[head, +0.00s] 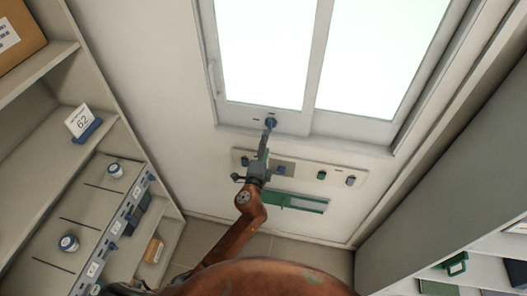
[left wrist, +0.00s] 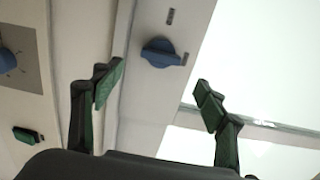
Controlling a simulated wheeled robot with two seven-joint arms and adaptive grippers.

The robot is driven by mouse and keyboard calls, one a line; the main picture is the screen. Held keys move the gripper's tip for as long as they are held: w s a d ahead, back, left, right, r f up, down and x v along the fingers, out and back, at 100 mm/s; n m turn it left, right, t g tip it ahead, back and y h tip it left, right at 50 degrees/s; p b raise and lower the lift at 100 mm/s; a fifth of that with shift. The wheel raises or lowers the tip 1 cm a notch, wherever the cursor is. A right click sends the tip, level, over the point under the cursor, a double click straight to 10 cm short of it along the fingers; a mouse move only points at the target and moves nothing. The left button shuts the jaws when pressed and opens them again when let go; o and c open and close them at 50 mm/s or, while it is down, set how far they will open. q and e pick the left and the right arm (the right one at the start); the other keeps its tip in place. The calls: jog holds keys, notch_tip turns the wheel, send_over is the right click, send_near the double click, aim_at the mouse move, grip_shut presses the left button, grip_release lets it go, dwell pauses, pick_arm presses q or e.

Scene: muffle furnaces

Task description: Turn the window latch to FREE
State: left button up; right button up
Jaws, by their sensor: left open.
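The window latch (head: 271,122) is a small blue knob on the lower frame of the window. It also shows in the left wrist view (left wrist: 160,52), with a raised grip bar and small dark marks beside it, too small to read. The bar points roughly toward the mark on its right. My left gripper (head: 266,134) reaches up to the latch in the head view. In the left wrist view my left gripper (left wrist: 158,92) is open, its green-padded fingers apart; the latch appears between and beyond the tips. Contact is not visible. My right gripper is not in view.
A pale wall panel (head: 340,178) with a blue knob (left wrist: 8,60) and green and grey switches lies below the window. A green-framed slot (head: 298,202) sits under it. Shelves (head: 60,195) stand at left, a grey cabinet (head: 440,170) at right.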

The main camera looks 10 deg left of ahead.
pick_arm(q)
jog(key=shift+s, duration=2.2)
